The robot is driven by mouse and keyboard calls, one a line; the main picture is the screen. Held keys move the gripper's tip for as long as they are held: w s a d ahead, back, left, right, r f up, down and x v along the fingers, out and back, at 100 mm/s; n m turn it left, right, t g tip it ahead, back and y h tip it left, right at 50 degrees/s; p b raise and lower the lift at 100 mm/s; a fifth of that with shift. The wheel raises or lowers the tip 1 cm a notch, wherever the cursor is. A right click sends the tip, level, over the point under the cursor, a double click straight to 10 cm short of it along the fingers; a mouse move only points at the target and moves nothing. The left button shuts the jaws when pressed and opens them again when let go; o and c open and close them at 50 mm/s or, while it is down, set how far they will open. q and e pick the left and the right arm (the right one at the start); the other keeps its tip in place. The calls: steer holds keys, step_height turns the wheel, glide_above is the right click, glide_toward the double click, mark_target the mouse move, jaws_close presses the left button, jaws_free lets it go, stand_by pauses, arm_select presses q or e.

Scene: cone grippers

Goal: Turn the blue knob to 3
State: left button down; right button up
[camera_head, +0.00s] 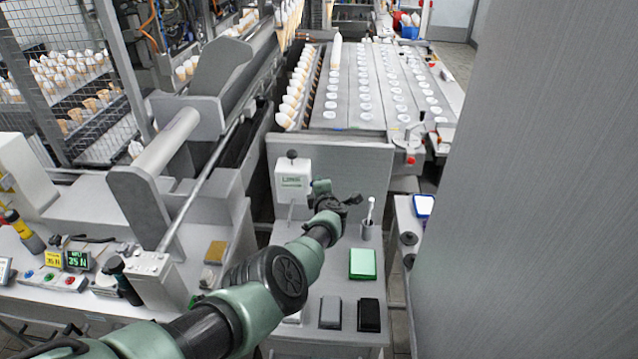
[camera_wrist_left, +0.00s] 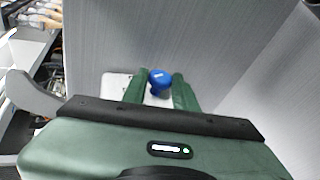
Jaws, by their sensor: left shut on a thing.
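The blue knob (camera_wrist_left: 159,77) shows in the left wrist view, with a small pale mark on its top that is too small to read. My left gripper (camera_wrist_left: 159,88) has one green finger on each side of the knob and is shut on it. In the head view my left gripper (camera_head: 319,187) is at the right side of a white box (camera_head: 291,174) with a green label, and the knob is hidden or too small to make out there. No number scale is legible. My right gripper is in neither view.
A grey cup (camera_head: 368,231) holding a white-handled tool stands right of the gripper. A grey panel (camera_head: 340,160) stands behind.

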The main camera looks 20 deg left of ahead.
arm_select(q)
steer(key=shift+f, duration=0.1)
stand_by(0.5)
steer(key=c, duration=1.3)
jaws_free()
steer(key=shift+c, duration=0.2)
steer(key=shift+o, duration=1.2)
